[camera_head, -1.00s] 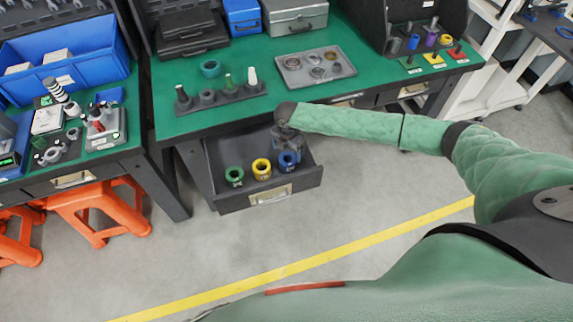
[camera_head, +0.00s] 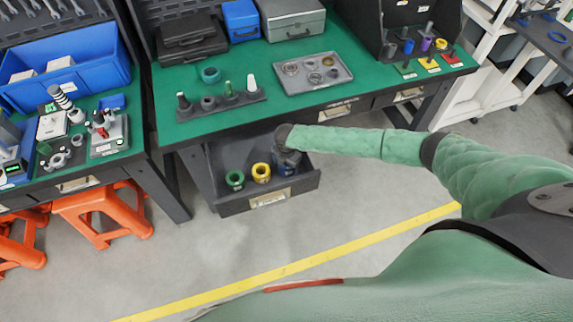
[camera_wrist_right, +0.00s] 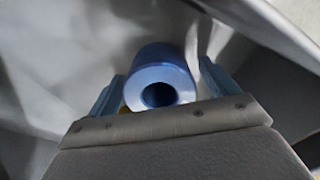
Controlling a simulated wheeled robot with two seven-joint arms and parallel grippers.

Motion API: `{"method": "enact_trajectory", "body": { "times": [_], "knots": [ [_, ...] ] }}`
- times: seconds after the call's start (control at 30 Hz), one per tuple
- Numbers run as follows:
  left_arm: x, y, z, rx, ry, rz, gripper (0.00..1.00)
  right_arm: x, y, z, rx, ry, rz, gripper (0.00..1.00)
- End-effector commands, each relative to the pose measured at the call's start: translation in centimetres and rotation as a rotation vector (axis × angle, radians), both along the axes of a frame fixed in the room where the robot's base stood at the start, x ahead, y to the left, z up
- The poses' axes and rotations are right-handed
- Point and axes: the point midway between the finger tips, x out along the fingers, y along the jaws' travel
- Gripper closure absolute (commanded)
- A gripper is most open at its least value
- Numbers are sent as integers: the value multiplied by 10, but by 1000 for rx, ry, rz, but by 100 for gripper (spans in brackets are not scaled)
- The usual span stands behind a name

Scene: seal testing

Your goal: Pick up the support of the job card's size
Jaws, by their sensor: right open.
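An open dark drawer (camera_head: 236,204) under the green bench holds three ring-shaped supports: green (camera_head: 235,180), yellow (camera_head: 261,172) and blue (camera_head: 285,170). My right gripper (camera_head: 287,160) reaches down into the drawer at the blue one and partly covers it. In the right wrist view the blue support (camera_wrist_right: 162,72) shows as a thick cylinder with a round bore. It lies between the two spread fingers of my right gripper (camera_wrist_right: 158,88), with a visible gap on the right side. Contact on the left side is hard to tell. My left gripper is out of view.
The green bench top (camera_head: 350,105) above the drawer carries a grey tray (camera_head: 313,73) of rings and a dark rack (camera_head: 222,103) with several parts. A second bench with a blue bin (camera_head: 68,70) stands at left, orange stools (camera_head: 100,212) below it.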

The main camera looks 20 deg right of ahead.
Motion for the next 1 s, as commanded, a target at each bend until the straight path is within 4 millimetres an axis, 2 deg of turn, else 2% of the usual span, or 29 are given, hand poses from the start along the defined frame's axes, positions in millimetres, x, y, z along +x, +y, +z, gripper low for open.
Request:
{"method": "enact_trajectory", "body": {
  "times": [0.2, 0.5, 0.53, 0.77, 0.9, 0.93, 1.0],
  "knots": [
    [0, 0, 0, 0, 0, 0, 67, 0, 0, -1, 0, 0, 0, 14],
    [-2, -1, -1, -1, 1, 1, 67, 0, 0, 0, 1, -1, 0, 73],
    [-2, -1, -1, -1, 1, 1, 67, 0, 0, 0, 1, -1, 0, 77],
    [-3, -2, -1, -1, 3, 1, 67, 1, 0, 1, 0, -2, 0, 77],
    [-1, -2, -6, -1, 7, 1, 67, 2, 0, 9, 2, -4, 0, 77],
    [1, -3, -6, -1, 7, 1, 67, 2, 0, 12, 2, -4, 0, 77],
    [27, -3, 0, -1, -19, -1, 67, 2, 0, 22, 3, -5, 0, 77]
  ]
}}
